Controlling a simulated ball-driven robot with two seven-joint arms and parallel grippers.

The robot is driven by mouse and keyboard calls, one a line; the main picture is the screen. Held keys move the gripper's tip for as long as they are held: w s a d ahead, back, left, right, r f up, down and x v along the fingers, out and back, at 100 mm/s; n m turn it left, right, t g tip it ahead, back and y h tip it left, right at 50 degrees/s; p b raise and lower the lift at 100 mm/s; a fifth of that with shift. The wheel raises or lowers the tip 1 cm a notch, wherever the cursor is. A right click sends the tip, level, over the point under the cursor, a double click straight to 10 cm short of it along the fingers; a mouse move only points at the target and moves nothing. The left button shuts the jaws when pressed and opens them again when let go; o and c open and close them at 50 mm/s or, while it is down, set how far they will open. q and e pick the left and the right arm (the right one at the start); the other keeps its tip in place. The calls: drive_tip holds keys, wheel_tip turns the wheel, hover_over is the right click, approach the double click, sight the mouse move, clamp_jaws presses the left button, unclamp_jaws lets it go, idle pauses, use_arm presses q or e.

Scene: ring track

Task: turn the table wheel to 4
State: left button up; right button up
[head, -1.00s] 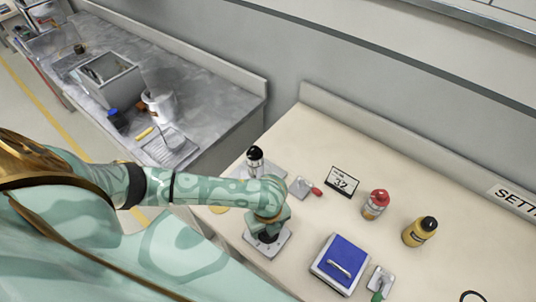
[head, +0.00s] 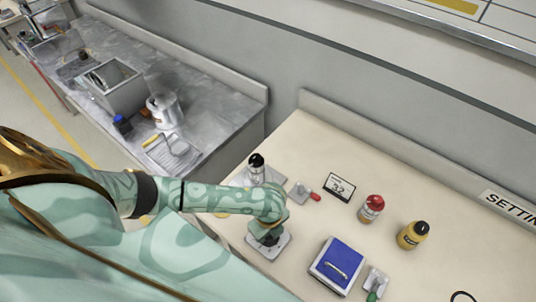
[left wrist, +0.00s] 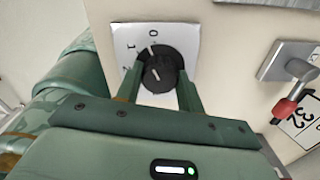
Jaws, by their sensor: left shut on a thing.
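The table wheel is a dark round knob (left wrist: 160,70) on a white square plate (left wrist: 128,38) with printed marks. In the left wrist view a 0 shows at the plate's top, and smaller marks run down its left side. The rest of the scale is hidden by my gripper. A pale line shows on the knob, but its exact reading is unclear. My left gripper (left wrist: 160,88) has a finger on each side of the knob and is shut on it. In the head view my left gripper (head: 266,232) is over the plate (head: 270,250), hiding the knob.
A red-handled switch (head: 306,193) and a number card (head: 340,187) stand behind the wheel. A red-capped bottle (head: 371,209), a yellow bottle (head: 413,235), a blue-topped box (head: 338,262) and a green-handled switch (head: 374,284) are to the right. A black-topped item (head: 256,168) stands close behind my arm.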

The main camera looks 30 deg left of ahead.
use_arm(q)
drive_tip(key=n+p, duration=0.2)
drive_tip(key=p, duration=0.1)
drive_tip(key=n+p, duration=0.3)
drive_tip(key=shift+s+r+n, duration=0.1)
drive_tip(key=shift+r+n, duration=0.1)
drive_tip(key=shift+n, duration=0.1)
drive_tip(key=n+p, duration=0.2)
drive_tip(key=n, duration=0.1)
drive_tip(key=shift+n+p, duration=0.3)
drive_tip(key=shift+p, duration=0.05)
drive_tip(key=n+p, duration=0.1)
drive_tip(key=n, duration=0.2)
drive_tip(key=shift+d+f+n+p, duration=0.1)
drive_tip(key=shift+n+p, duration=0.2)
drive_tip(key=shift+p, duration=0.1)
drive_tip(key=n+p, duration=0.1)
drive_tip(key=n, duration=0.2)
drive_tip(key=shift+n, duration=0.3)
drive_tip(key=n+p, duration=0.1)
drive_tip(key=n, duration=0.3)
drive_tip(key=shift+f, duration=0.1)
drive_tip(key=n, duration=0.4)
drive_tip(key=shift+p, duration=0.3)
drive_tip(key=shift+n, duration=2.3)
drive_tip(key=o, duration=1)
